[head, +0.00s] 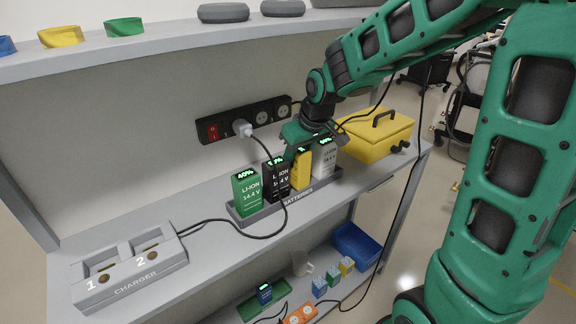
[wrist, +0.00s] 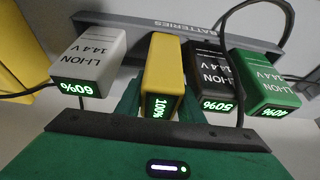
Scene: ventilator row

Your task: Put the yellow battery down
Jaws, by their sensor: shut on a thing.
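The yellow battery (head: 301,171) is upright in line with the others at the battery rack (head: 262,213); I cannot tell whether its base is fully seated. It also shows in the wrist view (wrist: 163,68), reading 100%. My gripper (head: 305,142) is above it, shut on its upper part, with a green finger on each side in the wrist view. A black battery (head: 276,181) reading 50% and a green battery (head: 247,192) reading 40% stand to its left. A white battery (head: 324,160) reading 60% stands to its right.
A charger (head: 130,272) with two empty bays marked 1 and 2 is at the bench's left. A power strip (head: 245,121) with a plug is on the back wall. A yellow case (head: 375,138) stands right of the rack. Black cables cross the bench.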

